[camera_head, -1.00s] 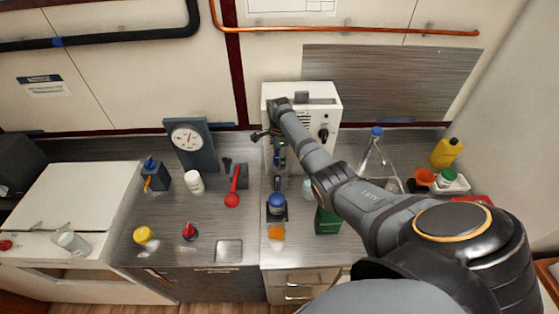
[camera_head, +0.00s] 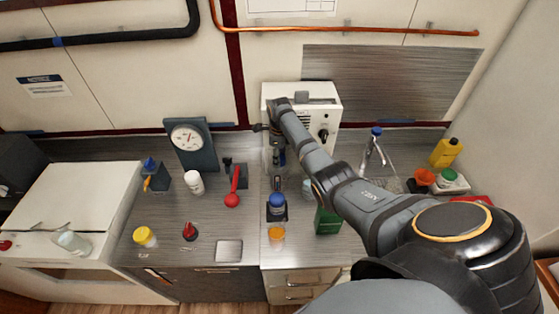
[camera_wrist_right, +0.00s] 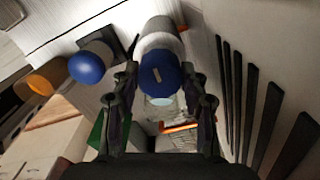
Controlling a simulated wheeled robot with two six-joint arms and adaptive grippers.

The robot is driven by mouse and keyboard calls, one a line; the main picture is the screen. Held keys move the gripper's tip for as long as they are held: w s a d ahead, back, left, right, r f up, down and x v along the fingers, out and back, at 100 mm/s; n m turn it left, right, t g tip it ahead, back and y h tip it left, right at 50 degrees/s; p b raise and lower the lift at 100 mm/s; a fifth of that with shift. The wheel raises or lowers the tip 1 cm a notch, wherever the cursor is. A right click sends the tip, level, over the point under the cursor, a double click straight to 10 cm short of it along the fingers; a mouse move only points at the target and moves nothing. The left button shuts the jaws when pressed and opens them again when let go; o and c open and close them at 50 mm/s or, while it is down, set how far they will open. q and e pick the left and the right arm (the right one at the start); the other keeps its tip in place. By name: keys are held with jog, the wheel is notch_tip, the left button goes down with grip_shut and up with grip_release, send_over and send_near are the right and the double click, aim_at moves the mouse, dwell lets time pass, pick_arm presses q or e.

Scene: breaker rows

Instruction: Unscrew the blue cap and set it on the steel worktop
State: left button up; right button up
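In the right wrist view a blue cap (camera_wrist_right: 160,75) with a small pale mark tops a grey-white cylindrical bottle (camera_wrist_right: 160,35). My right gripper (camera_wrist_right: 160,72) has its fingers on either side of this cap, with a thin gap visible at the left finger. Contact on the other side is unclear. In the head view my right gripper (camera_head: 279,165) points down in front of the white cabinet, and the arm mostly hides this bottle. A second blue-topped jar (camera_head: 276,203) stands on a dark base nearer the front; it also shows in the wrist view (camera_wrist_right: 88,63). The steel worktop (camera_head: 215,215) lies around them. My left gripper is out of view.
The white cabinet (camera_head: 332,98) stands close behind the gripper. An orange jar (camera_head: 276,233) and a green box (camera_head: 327,222) stand towards the front. Bare worktop shows left of the jars.

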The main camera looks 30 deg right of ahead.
jog(key=shift+c, duration=0.6)
jog(key=n, duration=0.2)
jog(key=shift+n, duration=0.3)
jog(key=shift+r, duration=2.5)
